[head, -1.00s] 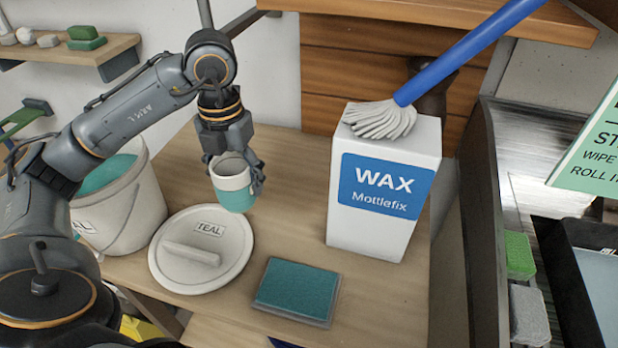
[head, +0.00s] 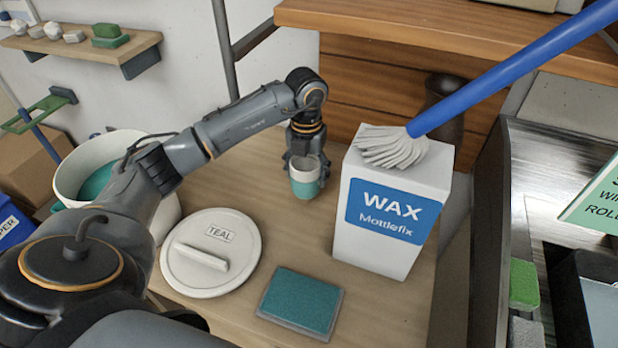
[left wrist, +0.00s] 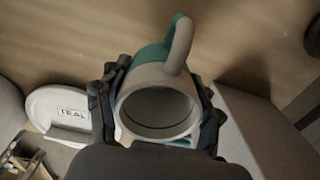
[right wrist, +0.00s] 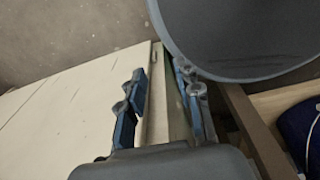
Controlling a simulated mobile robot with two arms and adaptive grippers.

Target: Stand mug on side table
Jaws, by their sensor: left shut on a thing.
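The mug (head: 305,189) is white above and teal below, and looks upright with its open top up. My left gripper (head: 305,168) is shut around its sides. In the left wrist view the mug (left wrist: 158,108) sits between both fingers, its handle outside them. The mug is over the back of the wooden side table (head: 385,310), left of the wax box; I cannot tell whether its base touches the wood. In the right wrist view my right gripper (right wrist: 163,95) has its fingers apart, with a pale panel edge behind the gap.
The white wax box (head: 393,205), with a brush (head: 390,147) on top, stands close right of the mug. A bucket (head: 85,165) stands left; a wooden drawer unit (head: 400,75) rises behind.

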